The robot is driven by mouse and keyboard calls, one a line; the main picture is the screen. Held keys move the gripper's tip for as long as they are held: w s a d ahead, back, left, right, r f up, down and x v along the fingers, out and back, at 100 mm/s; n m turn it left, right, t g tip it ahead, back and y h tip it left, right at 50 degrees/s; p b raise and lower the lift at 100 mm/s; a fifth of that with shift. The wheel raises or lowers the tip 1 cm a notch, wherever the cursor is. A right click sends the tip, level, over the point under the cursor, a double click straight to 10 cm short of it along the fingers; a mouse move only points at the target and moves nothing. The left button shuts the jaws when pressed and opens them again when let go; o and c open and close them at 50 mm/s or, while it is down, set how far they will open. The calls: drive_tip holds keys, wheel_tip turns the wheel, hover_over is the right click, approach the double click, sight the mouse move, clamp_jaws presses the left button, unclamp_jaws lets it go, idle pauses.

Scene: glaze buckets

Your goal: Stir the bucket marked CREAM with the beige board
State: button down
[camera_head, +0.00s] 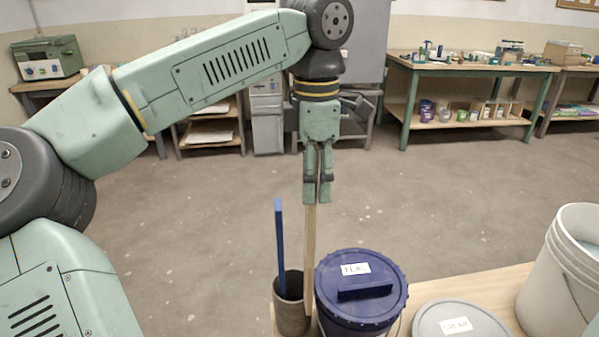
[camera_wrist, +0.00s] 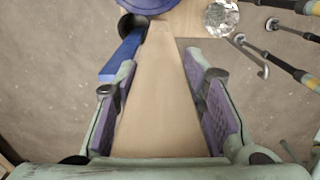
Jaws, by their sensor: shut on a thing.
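My gripper (camera_head: 318,192) is shut on the upper end of the beige board (camera_head: 310,250), which hangs upright below it. In the wrist view the beige board (camera_wrist: 160,110) runs away between the purple finger pads. Its lower end is beside or in front of the right side of a grey cylindrical holder (camera_head: 290,310); I cannot tell whether it is clear of it. A blue board (camera_head: 280,245) stands in that holder. An open white bucket (camera_head: 555,265) with pale contents stands at the far right. No label on it shows, and I cannot read CREAM anywhere.
A blue lidded bucket (camera_head: 360,300), with a blue block (camera_head: 365,289) and a label on its lid, stands just right of the board. A grey lid (camera_head: 460,322) with an unclear label lies between it and the white bucket. The wooden tabletop (camera_head: 490,287) shows between them.

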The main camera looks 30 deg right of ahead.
drive_tip(key=s+a+r, duration=0.1)
drive_tip(key=s, duration=0.8)
drive_tip(key=shift+s+a, duration=0.25)
drive_tip(key=shift+a, duration=0.1)
